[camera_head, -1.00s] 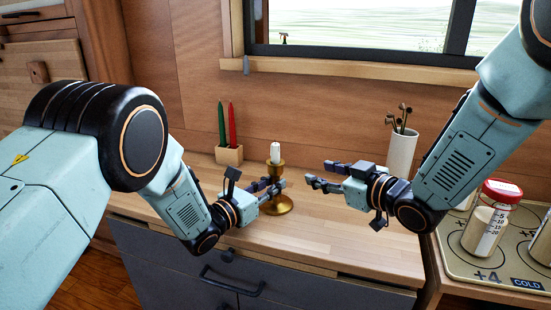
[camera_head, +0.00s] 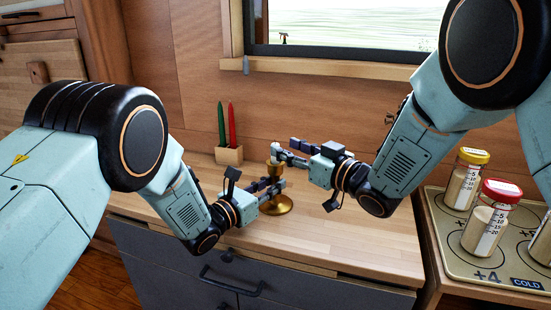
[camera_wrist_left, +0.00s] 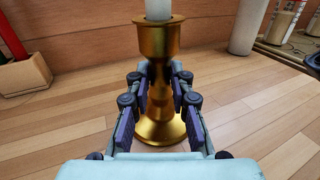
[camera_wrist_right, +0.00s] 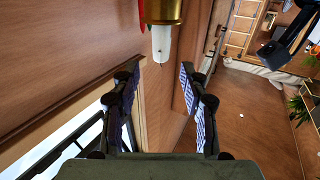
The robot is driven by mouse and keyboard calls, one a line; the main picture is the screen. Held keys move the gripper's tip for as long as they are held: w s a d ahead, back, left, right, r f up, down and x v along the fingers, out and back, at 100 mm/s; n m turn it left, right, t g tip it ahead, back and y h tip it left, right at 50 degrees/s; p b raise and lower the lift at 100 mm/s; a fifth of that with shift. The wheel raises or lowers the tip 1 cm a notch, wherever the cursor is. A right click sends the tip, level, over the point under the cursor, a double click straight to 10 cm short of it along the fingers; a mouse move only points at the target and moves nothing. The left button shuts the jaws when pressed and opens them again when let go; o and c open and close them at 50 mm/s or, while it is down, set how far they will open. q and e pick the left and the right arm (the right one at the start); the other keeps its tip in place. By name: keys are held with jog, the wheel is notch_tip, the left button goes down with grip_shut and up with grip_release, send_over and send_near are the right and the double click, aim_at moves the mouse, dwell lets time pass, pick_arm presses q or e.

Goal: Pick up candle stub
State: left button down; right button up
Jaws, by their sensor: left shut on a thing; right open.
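The white candle stub (camera_head: 275,150) stands upright in the brass candlestick (camera_head: 279,207) on the wooden counter. My left gripper (camera_head: 274,188) is shut on the candlestick's stem below the cup; the left wrist view shows its fingers on both sides of the candlestick (camera_wrist_left: 155,42) and the stub's lower part (camera_wrist_left: 158,8). My right gripper (camera_head: 287,150) is open at the stub's height, its fingertips close to it from the right. In the right wrist view the stub (camera_wrist_right: 161,44) hangs upside down below the cup, between and just beyond the open fingers (camera_wrist_right: 160,75).
A wooden block (camera_head: 229,155) with a green and a red candle stands behind, left of the candlestick. Lidded jars (camera_head: 486,228) stand on a tray (camera_head: 450,255) at the right. The front counter is clear.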

jog(key=x, duration=0.5)
jog(key=shift+s+f, duration=0.1)
jog(key=shift+f, duration=0.25)
grip_shut()
